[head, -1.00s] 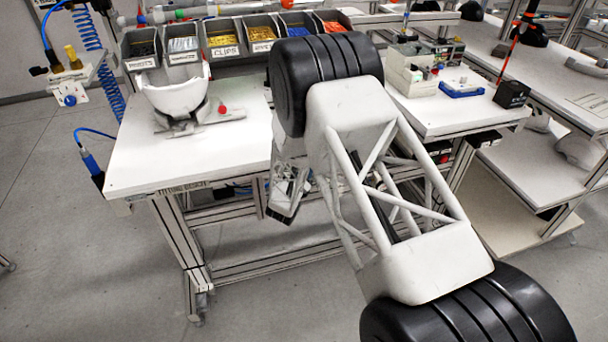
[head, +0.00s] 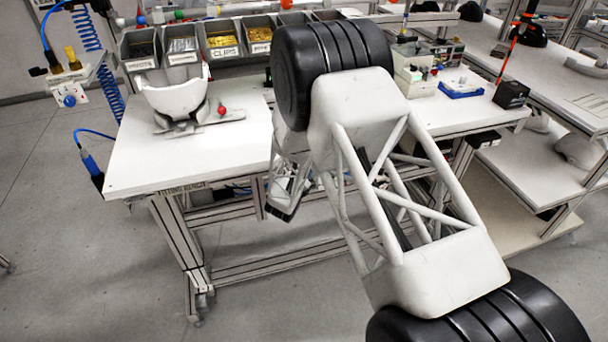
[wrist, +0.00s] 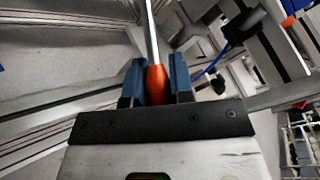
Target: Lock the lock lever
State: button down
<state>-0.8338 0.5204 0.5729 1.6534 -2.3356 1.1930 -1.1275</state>
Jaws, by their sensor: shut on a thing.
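The lock lever appears to be the small lever with a red ball knob (head: 221,110) on the fixture (head: 180,127) on the white bench. It is too small to tell its position. A white helmet shell (head: 176,97) sits upright on the fixture. In the wrist view, my gripper (wrist: 157,66) has blue fingers shut on the orange-red handle (wrist: 156,84) of a tool with a thin metal shaft (wrist: 150,35). My gripper is well apart from the lever. In the head view my wrist hangs in front of the bench edge, and the fingers cannot be made out.
Labelled parts bins (head: 222,40) line the back of the white bench (head: 135,160). The bench top left of my arm is mostly clear around the fixture. A coiled blue hose (head: 92,55) hangs at the left. A blue tray (head: 461,90) and black box (head: 511,94) stand right.

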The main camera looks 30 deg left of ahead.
jog(key=c, duration=1)
grip_release()
jog(key=shift+s, duration=0.1)
jog(key=s, duration=0.7)
jog(key=shift+s+d+r, duration=0.3)
jog(key=shift+d+r, duration=0.05)
